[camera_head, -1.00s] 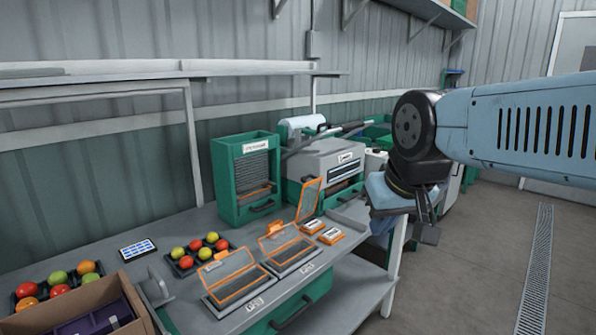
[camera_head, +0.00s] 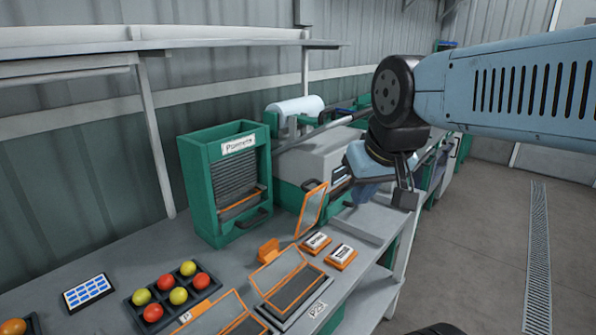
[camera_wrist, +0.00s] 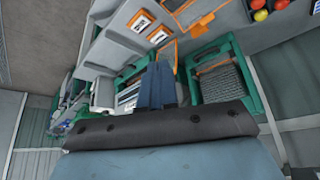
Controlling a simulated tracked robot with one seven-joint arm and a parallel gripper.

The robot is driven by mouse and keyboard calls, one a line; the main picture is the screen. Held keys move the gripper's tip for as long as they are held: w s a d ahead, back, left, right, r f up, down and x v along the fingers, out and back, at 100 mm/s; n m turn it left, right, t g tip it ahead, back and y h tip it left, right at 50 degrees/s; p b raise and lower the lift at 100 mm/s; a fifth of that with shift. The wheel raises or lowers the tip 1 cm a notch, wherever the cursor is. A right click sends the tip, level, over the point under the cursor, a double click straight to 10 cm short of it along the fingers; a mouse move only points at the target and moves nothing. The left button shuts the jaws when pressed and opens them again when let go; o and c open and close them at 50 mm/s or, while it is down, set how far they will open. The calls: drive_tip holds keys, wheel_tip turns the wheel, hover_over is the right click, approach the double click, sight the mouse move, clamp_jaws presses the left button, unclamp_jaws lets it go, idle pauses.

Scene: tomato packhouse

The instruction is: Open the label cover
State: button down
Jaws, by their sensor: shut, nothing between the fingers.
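Several clear covers in orange frames are on the bench; I cannot tell which is the label cover. One cover (camera_head: 312,208) stands tilted upright on an orange base beside the printer-like grey machine. Another cover (camera_head: 278,270) slants over a dark tray, and a third (camera_head: 215,313) is partly cut off at the bottom. My gripper (camera_head: 404,196) is shut and empty, in the air to the right of the upright cover and apart from it. In the wrist view my gripper's fingers (camera_wrist: 156,86) point toward the bench, and an orange-framed cover (camera_wrist: 166,48) shows beyond them.
Two orange-framed cards (camera_head: 315,243) lie in front of the upright cover. A green slatted box (camera_head: 207,200) marked "Punnets" stands behind. The grey machine (camera_head: 318,155) has a white roll on top. A tomato tray (camera_head: 140,322) is at the left. Floor at the right is clear.

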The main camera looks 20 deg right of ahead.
drive_tip(key=shift+w+d, duration=0.2)
drive_tip(key=shift+d, duration=0.05)
drive_tip(key=m+g+y, duration=0.2)
drive_tip(key=m+g, duration=0.1)
drive_tip(key=m, duration=0.8)
hover_over(317, 190)
drive_tip(key=s+d, duration=0.2)
wheel_tip(317, 190, down, 10)
drive_tip(key=w+a, duration=0.1)
drive_tip(key=w+f, duration=0.1)
drive_tip(key=shift+w+a+f+h, duration=0.1)
drive_tip(key=shift+w+a+h, duration=0.2)
drive_tip(key=shift+w+a, duration=0.05)
drive_tip(key=shift+w+a+f, duration=0.15)
drive_tip(key=shift+w+a, duration=0.1)
drive_tip(key=shift+w, duration=0.1)
